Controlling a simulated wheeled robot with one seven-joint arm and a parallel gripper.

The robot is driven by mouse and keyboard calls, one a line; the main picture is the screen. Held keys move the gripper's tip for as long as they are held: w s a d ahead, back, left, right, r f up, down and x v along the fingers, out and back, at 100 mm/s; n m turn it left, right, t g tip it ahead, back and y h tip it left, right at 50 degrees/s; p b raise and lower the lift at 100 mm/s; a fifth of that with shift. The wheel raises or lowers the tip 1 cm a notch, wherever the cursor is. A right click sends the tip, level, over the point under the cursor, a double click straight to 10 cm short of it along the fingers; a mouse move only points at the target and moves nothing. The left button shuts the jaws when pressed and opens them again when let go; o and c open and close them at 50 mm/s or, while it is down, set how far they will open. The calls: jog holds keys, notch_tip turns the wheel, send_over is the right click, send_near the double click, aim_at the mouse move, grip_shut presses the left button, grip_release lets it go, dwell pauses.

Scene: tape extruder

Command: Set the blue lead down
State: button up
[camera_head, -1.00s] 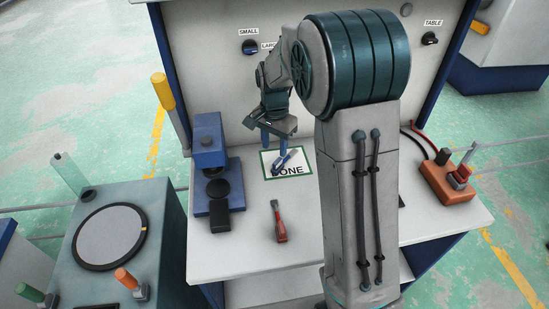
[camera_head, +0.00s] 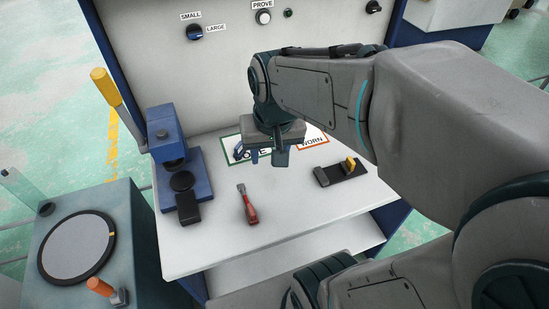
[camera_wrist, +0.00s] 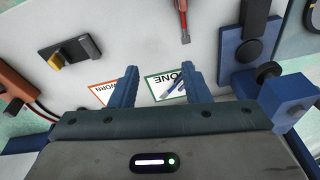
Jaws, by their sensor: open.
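The blue lead (camera_wrist: 176,86) lies on the white, green-edged DONE card (camera_wrist: 156,96) in the wrist view, between the lines of my two fingers. In the head view a blue piece (camera_head: 239,152) shows on the DONE card (camera_head: 228,144), just left of my gripper, which hides part of the card. My gripper (camera_wrist: 160,72) is open, with nothing between its fingers. In the head view my gripper (camera_head: 268,160) hangs over the right part of the card, apart from the lead.
An orange-edged WORN card (camera_head: 312,142) and a black holder with a yellow piece (camera_head: 341,172) are to the right. A red-handled tool (camera_head: 249,207) lies in front. A blue press (camera_head: 168,140) stands left. The bench front is mostly clear.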

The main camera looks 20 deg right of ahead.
jog(key=shift+n, duration=0.9)
jog(key=shift+s+d+f, duration=0.1)
jog(key=shift+s+f, duration=0.05)
jog(key=shift+s, duration=0.6)
jog(key=shift+s+d+f, duration=0.1)
jog(key=shift+s+f, duration=0.1)
jog(key=shift+s, duration=0.6)
jog(key=shift+s+f, duration=0.15)
jog(key=shift+s, duration=0.6)
